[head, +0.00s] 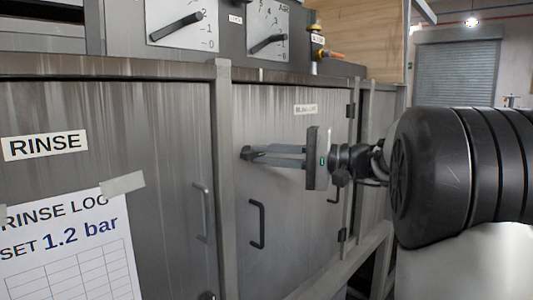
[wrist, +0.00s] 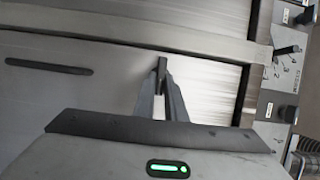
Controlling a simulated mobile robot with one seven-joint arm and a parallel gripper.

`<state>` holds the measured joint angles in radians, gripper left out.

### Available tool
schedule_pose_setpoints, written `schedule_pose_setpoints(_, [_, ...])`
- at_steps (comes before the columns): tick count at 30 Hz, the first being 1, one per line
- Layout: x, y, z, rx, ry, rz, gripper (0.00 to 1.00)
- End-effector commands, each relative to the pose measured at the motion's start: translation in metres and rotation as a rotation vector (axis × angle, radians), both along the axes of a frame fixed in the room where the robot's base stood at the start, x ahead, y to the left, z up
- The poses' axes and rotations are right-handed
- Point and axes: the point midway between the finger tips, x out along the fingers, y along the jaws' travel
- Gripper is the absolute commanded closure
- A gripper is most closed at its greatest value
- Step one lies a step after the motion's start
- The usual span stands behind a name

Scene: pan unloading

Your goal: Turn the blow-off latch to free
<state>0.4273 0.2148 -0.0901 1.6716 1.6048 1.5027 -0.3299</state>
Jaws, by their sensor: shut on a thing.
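The blow-off latch (wrist: 161,67) is a small dark bar at the edge of the grey door, close to the frame post, in the wrist view. My gripper (wrist: 163,84) is shut on it, with a finger on either side. In the head view my gripper (head: 249,154) reaches in from the right, its fingers mostly hiding the latch. The blow-off door (head: 285,190) looks closed in its frame, with a small label (head: 305,109) near its top. Its dark bar handle (head: 257,224) is below my fingers.
The rinse door (head: 165,180) with its own handle (head: 202,212) is to the left, past a frame post (head: 222,170). A rinse log sheet (head: 72,250) is taped there. Two dial levers (head: 176,27) (head: 268,43) sit above. A frame rail (head: 345,262) runs below the door.

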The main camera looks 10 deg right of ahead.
Motion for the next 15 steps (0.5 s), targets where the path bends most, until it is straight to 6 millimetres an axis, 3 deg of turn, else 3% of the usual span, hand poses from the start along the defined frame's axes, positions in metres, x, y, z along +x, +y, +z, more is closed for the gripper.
schedule_pose_setpoints(15, [-0.0002, 0.0059, 0.0003, 0.031, 0.018, 0.012, 1.0])
